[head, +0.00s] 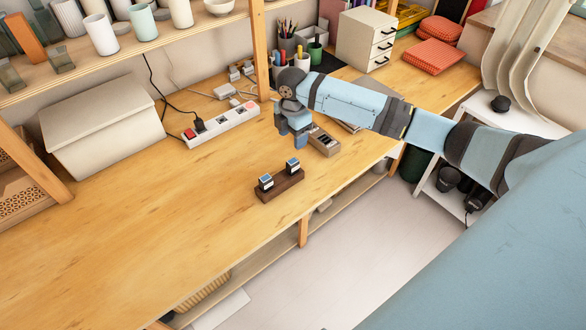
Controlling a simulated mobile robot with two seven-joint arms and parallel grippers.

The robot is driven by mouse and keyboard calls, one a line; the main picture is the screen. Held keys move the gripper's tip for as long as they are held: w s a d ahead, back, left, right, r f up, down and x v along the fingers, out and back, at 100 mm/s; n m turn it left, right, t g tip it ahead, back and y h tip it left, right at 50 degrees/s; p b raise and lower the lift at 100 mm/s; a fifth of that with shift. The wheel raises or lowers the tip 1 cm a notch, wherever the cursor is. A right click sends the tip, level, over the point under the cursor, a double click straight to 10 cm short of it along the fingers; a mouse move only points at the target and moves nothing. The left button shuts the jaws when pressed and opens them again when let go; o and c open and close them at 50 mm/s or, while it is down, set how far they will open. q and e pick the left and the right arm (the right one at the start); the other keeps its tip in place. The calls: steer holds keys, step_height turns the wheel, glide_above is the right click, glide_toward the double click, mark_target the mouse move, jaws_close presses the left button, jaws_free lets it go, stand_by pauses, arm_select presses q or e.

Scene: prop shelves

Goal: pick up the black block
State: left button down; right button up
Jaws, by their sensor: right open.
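My right gripper (292,134) is low over the wooden table, pointing down. It is open, with nothing visible between its fingers. Just to its right is a small wooden box (326,149) with dark items in it, partly hidden by the gripper. In front of the gripper, apart from it, a dark brown holder (281,190) bears two small black blocks with pale, bluish parts: a left one (265,182) and a right one (292,167). I cannot tell which of these dark things is the black block. My left gripper is out of view.
A white power strip (222,125) with a cable lies left of the gripper. A lidded grey box (103,135) stands at the back left. A shelf post (259,50) rises behind, near pen cups (286,48). The table's front left is clear.

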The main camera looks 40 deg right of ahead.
mark_target(293, 161)
step_height(293, 161, down, 7)
steer(key=shift+r, duration=0.2)
steer(key=shift+s+f+p, duration=0.1)
steer(key=shift+f+p, duration=0.3)
steer(key=shift+f, duration=2.25)
steer(key=c, duration=1)
